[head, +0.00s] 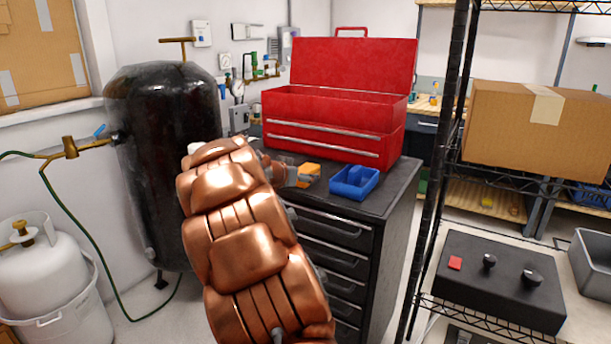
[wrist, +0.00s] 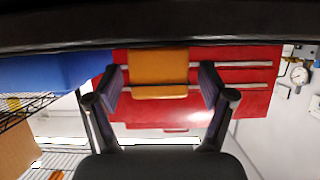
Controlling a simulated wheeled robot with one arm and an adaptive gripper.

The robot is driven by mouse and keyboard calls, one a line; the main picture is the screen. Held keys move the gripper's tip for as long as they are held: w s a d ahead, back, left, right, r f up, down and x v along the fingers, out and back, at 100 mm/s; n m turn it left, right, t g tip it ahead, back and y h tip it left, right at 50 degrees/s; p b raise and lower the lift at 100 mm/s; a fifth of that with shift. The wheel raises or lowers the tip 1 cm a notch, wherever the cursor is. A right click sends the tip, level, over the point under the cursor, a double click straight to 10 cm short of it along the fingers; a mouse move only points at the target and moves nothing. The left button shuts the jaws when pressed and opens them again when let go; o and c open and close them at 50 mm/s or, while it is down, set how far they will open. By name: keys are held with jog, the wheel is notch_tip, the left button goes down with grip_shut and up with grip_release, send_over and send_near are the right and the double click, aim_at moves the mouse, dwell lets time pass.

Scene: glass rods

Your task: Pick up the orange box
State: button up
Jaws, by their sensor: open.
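The orange box (head: 310,170) lies on the black cabinet top (head: 386,193), between the red toolbox and the blue bin. In the wrist view the orange box (wrist: 158,66) sits centred between my two fingers. My gripper (wrist: 161,80) is open, with one dark finger to each side of the box and a visible gap on both sides. In the head view my gripper (head: 297,177) is at the near left side of the box, partly hidden by my copper-coloured arm. Part of the box is hidden there too.
A blue bin (head: 354,182) stands just right of the orange box. The open red toolbox (head: 335,123) stands close behind it. A black tank (head: 160,130) is at left. A wire shelf post (head: 440,170) rises to the right, with a cardboard box (head: 520,130) beyond.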

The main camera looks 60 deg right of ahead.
jog(key=shift+x, duration=1.5)
jog(key=c, duration=1.3)
jog(key=shift+r, duration=0.1)
